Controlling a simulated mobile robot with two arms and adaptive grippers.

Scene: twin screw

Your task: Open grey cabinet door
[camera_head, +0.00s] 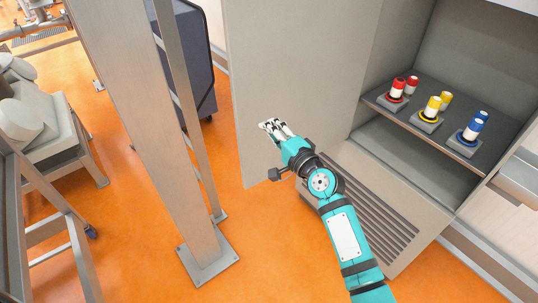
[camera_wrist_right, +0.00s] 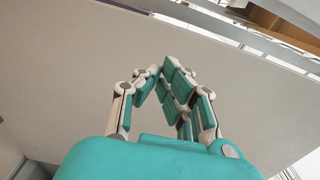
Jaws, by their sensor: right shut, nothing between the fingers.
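The grey cabinet (camera_head: 465,50) stands at the right of the head view with its front open. Its grey door (camera_head: 300,80) is swung out to the left, and the inside of the cabinet shows. My right gripper (camera_head: 268,126) is in front of the door's inner face, near its lower part. It is shut and empty. In the right wrist view the gripper's fingertips (camera_wrist_right: 160,72) are close together, with the broad grey door panel (camera_wrist_right: 70,60) filling the background. I cannot tell whether the fingers touch the panel. My left gripper is not in view.
Inside, a shelf (camera_head: 385,107) holds red (camera_head: 396,90), yellow (camera_head: 431,109) and blue (camera_head: 470,132) items on small bases. A metal post (camera_head: 150,110) stands left of the door, with a dark blue case (camera_head: 192,60) behind it. Orange floor (camera_head: 245,245) is clear between post and cabinet.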

